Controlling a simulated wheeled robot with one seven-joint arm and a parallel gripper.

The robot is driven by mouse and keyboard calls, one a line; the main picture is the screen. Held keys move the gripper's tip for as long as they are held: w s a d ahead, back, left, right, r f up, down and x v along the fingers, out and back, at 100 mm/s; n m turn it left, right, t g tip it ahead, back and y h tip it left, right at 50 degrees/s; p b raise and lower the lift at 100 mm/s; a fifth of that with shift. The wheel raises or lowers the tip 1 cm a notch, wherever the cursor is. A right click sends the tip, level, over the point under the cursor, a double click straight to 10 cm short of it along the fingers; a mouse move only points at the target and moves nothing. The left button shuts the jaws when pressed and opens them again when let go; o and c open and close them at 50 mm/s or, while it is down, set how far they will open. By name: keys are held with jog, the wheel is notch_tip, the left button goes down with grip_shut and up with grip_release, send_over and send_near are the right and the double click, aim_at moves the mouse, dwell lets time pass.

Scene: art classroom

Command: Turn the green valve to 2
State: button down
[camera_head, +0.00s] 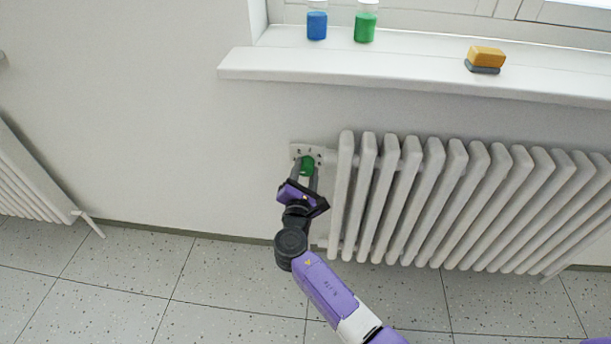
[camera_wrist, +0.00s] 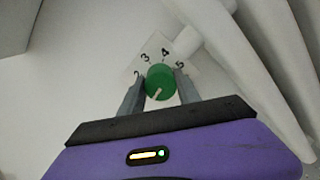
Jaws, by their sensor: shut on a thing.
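The green valve (camera_head: 307,165) sits on a pale plate (camera_head: 328,156) at the left end of the radiator. In the wrist view the green valve (camera_wrist: 160,79) is a round knob between my two grey fingers. A whitish mark on the knob points toward the bottom of that picture. The dial plate (camera_wrist: 154,46) shows 2, 3, 4 and 5 around the knob's far side; 2 is partly covered by the left finger. Any figures nearer my gripper are hidden. My gripper (camera_head: 305,172) is shut on the valve, one finger at each side.
The white ribbed radiator (camera_head: 430,200) stands close to the right of my gripper. The windowsill (camera_head: 400,75) juts out above, with a blue jar (camera_head: 317,25), a green jar (camera_head: 365,27) and a yellow sponge-like block (camera_head: 487,57).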

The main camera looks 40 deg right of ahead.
jog(key=m+b, duration=0.1)
jog(key=m, duration=0.1)
jog(key=m+b, duration=0.3)
jog(key=m, duration=0.1)
jog(key=shift+s+f+b, duration=0.1)
jog(key=shift+f+b, duration=0.25)
jog(key=shift+b, duration=0.05)
jog(key=m+b, duration=0.4)
jog(key=m, duration=0.1)
jog(key=shift+r, duration=0.1)
jog(key=shift+m, duration=0.4)
jog(key=c, duration=0.9)
grip_release()
jog(key=shift+r, duration=0.1)
jog(key=shift+o, duration=0.2)
jog(key=p+v, duration=0.1)
jog(key=v, duration=0.6)
jog(key=shift+s+a, duration=0.25)
jog(key=shift+s, duration=0.05)
